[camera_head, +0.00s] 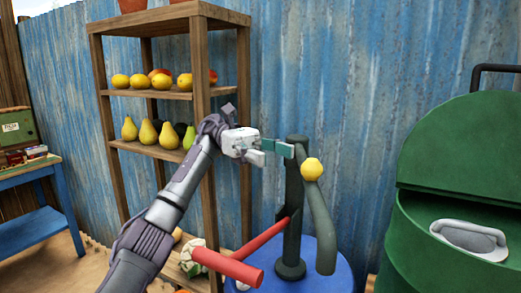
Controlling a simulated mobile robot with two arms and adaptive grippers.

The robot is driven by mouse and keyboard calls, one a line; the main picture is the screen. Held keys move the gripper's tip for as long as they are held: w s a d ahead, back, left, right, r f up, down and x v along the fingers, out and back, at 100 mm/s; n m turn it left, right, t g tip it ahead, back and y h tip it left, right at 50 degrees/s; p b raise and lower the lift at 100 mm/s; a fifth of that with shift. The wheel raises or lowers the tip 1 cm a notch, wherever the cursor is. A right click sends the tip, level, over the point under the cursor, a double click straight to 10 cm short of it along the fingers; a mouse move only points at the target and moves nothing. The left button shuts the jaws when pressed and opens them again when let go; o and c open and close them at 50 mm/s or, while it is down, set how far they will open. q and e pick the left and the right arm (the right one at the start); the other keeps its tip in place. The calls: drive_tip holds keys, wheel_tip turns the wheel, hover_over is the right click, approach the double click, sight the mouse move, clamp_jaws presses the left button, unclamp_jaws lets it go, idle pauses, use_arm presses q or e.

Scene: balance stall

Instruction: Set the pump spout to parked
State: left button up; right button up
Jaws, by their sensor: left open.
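The pump has a dark green upright post (293,205) standing on a round blue top. A curved grey-green spout (320,225) hangs down on the post's right side, with a yellow knob (312,169) at its upper end. A red bar (265,236) with a thick red grip (228,267) slopes from the post toward the lower left. My left gripper (268,152) is open, just left of the post's top and apart from the yellow knob. A teal piece lies between the gripper and the post; whether they touch is unclear. My right gripper is not in view.
A wooden shelf (200,70) with yellow fruit and pears stands behind my left arm. A green bin-like container (460,150) with a grey handled piece (470,238) stands at right. The blue barrel top (335,275) is under the pump. A blue table (30,228) is at far left.

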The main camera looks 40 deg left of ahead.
use_arm(q)
drive_tip(key=shift+v, duration=2)
